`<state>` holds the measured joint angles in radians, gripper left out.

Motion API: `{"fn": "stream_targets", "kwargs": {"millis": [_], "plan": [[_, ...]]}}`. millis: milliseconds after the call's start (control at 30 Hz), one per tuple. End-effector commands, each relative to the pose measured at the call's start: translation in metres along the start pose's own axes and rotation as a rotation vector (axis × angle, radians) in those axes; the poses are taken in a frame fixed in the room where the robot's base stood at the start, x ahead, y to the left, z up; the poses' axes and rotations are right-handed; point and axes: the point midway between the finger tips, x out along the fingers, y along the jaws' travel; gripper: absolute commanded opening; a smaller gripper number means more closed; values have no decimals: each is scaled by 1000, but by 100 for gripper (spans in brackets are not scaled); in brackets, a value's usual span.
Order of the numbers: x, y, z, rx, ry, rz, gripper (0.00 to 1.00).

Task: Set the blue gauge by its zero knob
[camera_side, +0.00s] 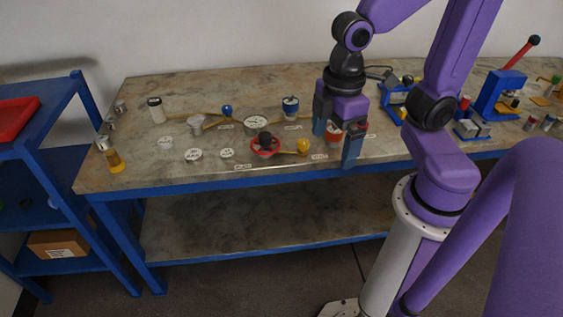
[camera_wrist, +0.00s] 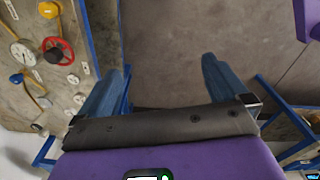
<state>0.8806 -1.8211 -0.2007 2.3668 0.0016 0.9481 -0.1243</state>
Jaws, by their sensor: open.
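A round white-faced dial gauge (camera_side: 255,122) lies on the bench behind the red handwheel; I cannot tell whether it is the blue gauge. It also shows in the wrist view (camera_wrist: 22,53) at the far left. A blue cylinder with a dark top (camera_side: 290,107) stands to its right. No zero knob can be made out at this size. My gripper (camera_side: 335,148) is open and points down, to the right of the dial gauge. Its blue fingers (camera_wrist: 167,66) are apart with bare floor seen between them in the wrist view, so it seems to be off the bench's front edge.
The red handwheel (camera_side: 265,146) and a yellow ball knob (camera_side: 302,146) are left of my gripper. A red cylinder (camera_side: 333,136) shows behind my fingers. Several white-topped fittings stand on the left of the bench (camera_side: 140,180). A blue lever press (camera_side: 498,95) is at right.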

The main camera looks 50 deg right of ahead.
Motion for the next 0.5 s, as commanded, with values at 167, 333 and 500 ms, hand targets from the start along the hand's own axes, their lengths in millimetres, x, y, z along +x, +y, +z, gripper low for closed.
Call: {"fn": "stream_targets", "kwargs": {"millis": [167,333,500], "plan": [[8,-27,27,-29,3,-3,100],[11,-34,35,-34,4,-5,100],[12,-33,35,-33,3,-5,100]]}}
